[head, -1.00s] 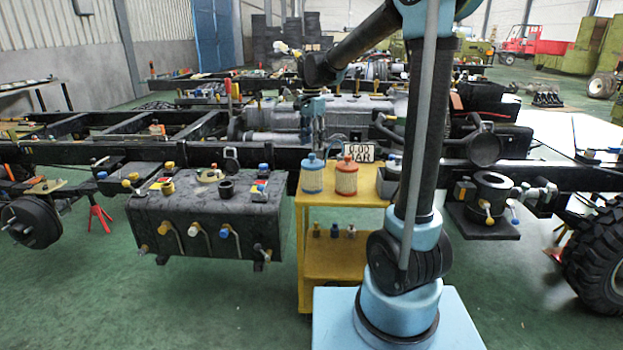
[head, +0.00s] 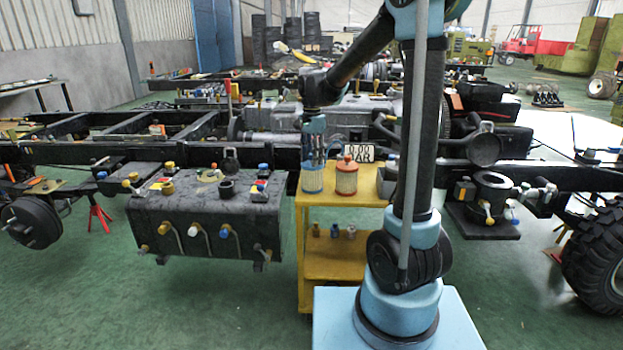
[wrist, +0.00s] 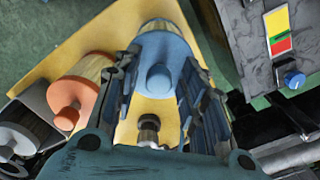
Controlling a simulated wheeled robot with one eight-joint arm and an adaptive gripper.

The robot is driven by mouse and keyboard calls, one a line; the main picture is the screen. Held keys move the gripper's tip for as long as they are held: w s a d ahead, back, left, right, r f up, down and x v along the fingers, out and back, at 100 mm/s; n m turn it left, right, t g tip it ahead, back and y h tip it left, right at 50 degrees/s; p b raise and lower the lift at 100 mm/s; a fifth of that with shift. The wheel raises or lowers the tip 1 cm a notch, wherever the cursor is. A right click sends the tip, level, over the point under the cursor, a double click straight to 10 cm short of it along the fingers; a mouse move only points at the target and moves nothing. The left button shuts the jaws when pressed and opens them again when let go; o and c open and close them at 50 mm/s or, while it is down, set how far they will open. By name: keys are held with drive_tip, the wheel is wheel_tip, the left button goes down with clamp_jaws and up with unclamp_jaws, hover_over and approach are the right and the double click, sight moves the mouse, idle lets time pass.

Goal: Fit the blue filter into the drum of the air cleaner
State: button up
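The blue filter (head: 312,182), a pleated cylinder with a blue top and knob, stands upright on the yellow cart. My gripper (head: 314,150) is directly above it, pointing down. In the wrist view the fingers of my gripper (wrist: 160,60) are apart, one on each side of the blue filter's top (wrist: 172,48); I cannot tell whether they touch it. A black open-topped cylinder (head: 492,186) on a bracket at the right of the chassis looks like the air cleaner drum.
An orange-topped filter (head: 346,180) stands close right of the blue one; it also shows in the wrist view (wrist: 82,92). A grey filter (wrist: 18,138) sits in a dark holder beyond it. The yellow cart (head: 330,198) stands between a black tank (head: 205,220) and my arm.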

clamp_jaws()
